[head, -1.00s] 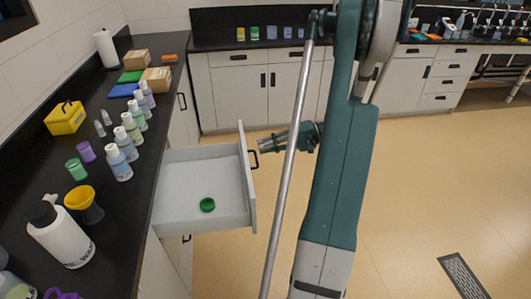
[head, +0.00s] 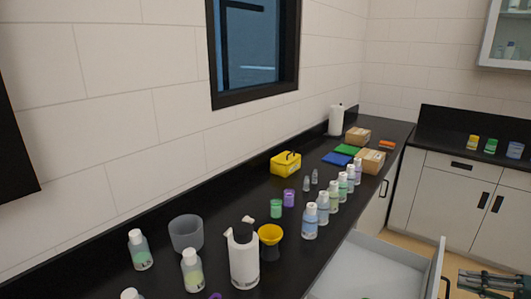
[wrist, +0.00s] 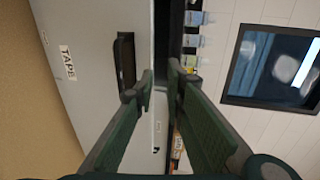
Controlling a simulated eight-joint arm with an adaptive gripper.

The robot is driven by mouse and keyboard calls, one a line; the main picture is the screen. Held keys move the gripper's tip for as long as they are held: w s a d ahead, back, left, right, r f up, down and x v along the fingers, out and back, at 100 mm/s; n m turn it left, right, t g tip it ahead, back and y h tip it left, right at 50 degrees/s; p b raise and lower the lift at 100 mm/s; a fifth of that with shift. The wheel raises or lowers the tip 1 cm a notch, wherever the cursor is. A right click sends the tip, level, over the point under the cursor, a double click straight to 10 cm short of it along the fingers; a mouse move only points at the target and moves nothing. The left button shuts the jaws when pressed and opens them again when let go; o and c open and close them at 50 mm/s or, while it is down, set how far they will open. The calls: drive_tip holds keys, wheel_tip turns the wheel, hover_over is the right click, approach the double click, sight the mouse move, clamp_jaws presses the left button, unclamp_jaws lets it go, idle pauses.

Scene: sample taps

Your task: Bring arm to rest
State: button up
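My gripper (wrist: 160,82) is open in the wrist view, with two green fingers and a gap between them. Nothing is between the fingertips. The left fingertip overlaps the lower end of a black handle (wrist: 123,65) on a pale front labelled TAPE (wrist: 68,62); I cannot tell whether they touch. In the head view, part of my gripper (head: 490,283) shows at the bottom right edge, beside the open drawer (head: 375,268). The rest of my arm is outside the head view.
The open drawer juts from the black counter (head: 335,195). A window (head: 254,45) is above.

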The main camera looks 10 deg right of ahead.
drive_tip(key=w+a+r+g+h, duration=0.1)
drive_tip(key=w+a+r+g, duration=0.2)
drive_tip(key=a, duration=0.6)
drive_tip(key=w+a+r+n+h, duration=0.1)
drive_tip(key=w+a+r+h, duration=0.15)
drive_tip(key=w+a, duration=0.45)
drive_tip(key=w+a+r+g+h, duration=0.15)
drive_tip(key=a+r, duration=0.25)
drive_tip(key=a, duration=0.8)
drive_tip(key=s+a+r+n+h+p, duration=0.1)
drive_tip(key=s+a+r+n+h, duration=0.1)
drive_tip(key=s+a, duration=0.5)
drive_tip(key=s+a+r+n+h+p, duration=0.1)
drive_tip(key=s+a+n+h, duration=0.3)
drive_tip(key=a, duration=1.1)
drive_tip(key=shift+s+r+n+t, duration=0.35)
drive_tip(key=shift+s+r+n, duration=0.6)
drive_tip(key=shift+s, duration=1.35)
drive_tip(key=shift+f, duration=0.1)
